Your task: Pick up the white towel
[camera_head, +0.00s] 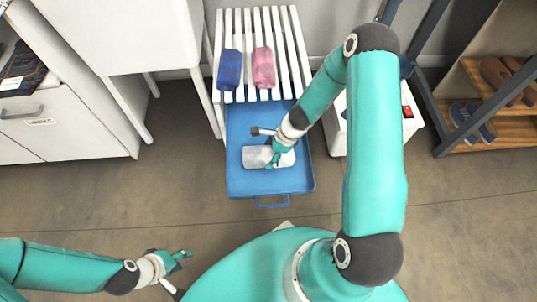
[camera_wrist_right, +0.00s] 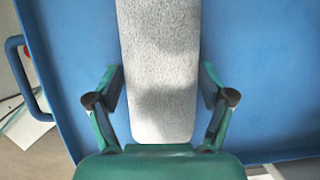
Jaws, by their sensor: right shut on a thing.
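The white towel (camera_head: 254,158) is a rolled, light grey-white bundle lying across the blue tray (camera_head: 242,120). In the right wrist view the towel (camera_wrist_right: 158,50) runs lengthwise between the two fingers of my right gripper (camera_wrist_right: 160,80), one along each side. My right gripper (camera_head: 276,156) is shut on the towel from above, and the towel appears to be still on or very near the tray floor. My left gripper (camera_head: 174,260) is low at the left, over the floor and well away from the towel. Its fingers are too small to tell whether they are open.
A blue rolled towel (camera_head: 229,70) and a pink one (camera_head: 263,68) lie on the white slatted rack (camera_head: 295,50) behind the tray. A white box with a red spot (camera_head: 412,125) stands right of the tray. A shoe shelf (camera_head: 480,140) is at far right, white cabinets (camera_head: 75,115) at left.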

